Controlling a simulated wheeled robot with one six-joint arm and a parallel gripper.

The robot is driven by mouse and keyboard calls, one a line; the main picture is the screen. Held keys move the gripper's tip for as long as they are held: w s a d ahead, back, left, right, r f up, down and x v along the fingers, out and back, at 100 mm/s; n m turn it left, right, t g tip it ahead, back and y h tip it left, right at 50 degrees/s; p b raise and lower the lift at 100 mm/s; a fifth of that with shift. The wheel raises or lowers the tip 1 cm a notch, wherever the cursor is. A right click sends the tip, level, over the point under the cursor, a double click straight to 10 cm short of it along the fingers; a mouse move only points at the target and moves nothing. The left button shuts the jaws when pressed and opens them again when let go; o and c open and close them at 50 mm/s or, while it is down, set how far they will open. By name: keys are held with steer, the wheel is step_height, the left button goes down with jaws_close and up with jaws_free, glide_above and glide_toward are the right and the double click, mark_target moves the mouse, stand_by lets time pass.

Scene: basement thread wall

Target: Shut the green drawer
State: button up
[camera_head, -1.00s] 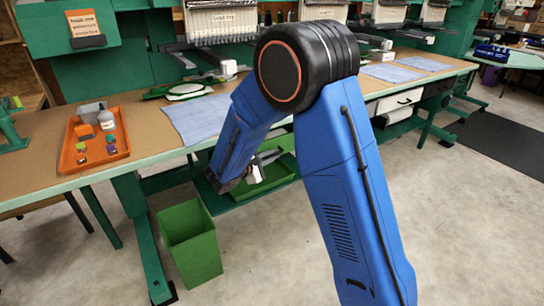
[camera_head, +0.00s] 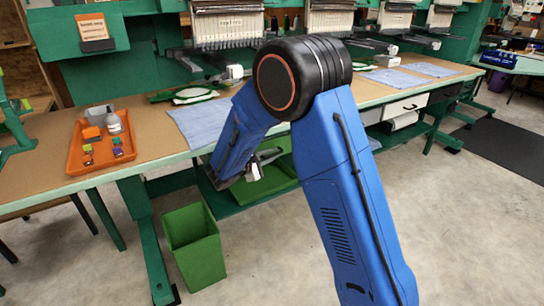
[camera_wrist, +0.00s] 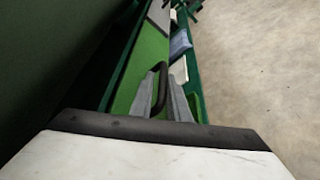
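The green drawer (camera_head: 282,172) is under the workbench, partly hidden behind my blue arm; it looks pulled out, with some of its inside showing. In the wrist view its bright green face (camera_wrist: 150,52) carries a dark, curved handle (camera_wrist: 161,72). My gripper (camera_head: 262,165) is low beside the drawer. In the wrist view the two grey fingers of my gripper (camera_wrist: 160,103) stand apart, with the handle between them. I cannot tell whether either finger touches the handle.
A green bin (camera_head: 196,248) stands on the floor left of the drawer. The workbench (camera_head: 152,135) above holds an orange tray (camera_head: 76,160) of small items and blue cloths (camera_head: 197,120). A white drawer (camera_head: 405,107) is further right.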

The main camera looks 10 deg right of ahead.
steer(key=v, duration=1.7)
steer(key=shift+s+a, duration=0.2)
